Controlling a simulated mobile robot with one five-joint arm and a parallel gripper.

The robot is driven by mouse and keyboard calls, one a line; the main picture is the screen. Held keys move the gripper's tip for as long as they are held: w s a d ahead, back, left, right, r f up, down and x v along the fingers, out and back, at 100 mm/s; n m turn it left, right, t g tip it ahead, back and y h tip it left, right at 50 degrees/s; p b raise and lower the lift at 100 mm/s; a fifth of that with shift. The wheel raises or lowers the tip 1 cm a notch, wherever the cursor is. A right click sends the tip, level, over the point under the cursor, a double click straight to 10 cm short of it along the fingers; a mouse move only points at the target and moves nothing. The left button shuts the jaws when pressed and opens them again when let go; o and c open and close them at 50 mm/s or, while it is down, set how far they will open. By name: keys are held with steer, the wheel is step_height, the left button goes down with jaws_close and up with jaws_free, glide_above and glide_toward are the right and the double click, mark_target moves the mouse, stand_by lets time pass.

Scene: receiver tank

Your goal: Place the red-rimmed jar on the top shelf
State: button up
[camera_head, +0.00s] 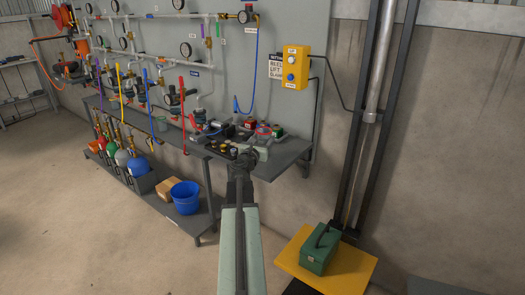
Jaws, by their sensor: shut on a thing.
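My arm reaches up from the bottom middle. My gripper (260,138) is over the right end of the dark bench top (287,160), which is the upper level of a two-level bench. It appears shut on a small jar with a red rim (263,129), seen small at the gripper's tip. The gripper hides part of the jar, and I cannot tell whether the jar touches the surface below. The lower shelf (188,222) is under the bench top.
Small red and green items (276,132) and several dark caps crowd the bench top near the gripper. A blue bucket (185,197) and gas cylinders stand on the lower shelf. A green toolbox (320,248) sits on a yellow platform (350,270) at right. Pipes and gauges line the wall panel.

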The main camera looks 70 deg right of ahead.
steer(key=shift+s+d, duration=0.25)
steer(key=shift+d, duration=0.1)
step_height(320, 180, down, 4)
steer(key=b, duration=0.4)
steer(key=shift+r+p, duration=0.2)
steer(key=shift+p, duration=0.1)
steer(key=shift+f, duration=0.2)
steer(key=o, duration=1.4)
steer(key=shift+c, duration=0.2)
steer(key=shift+r, duration=0.2)
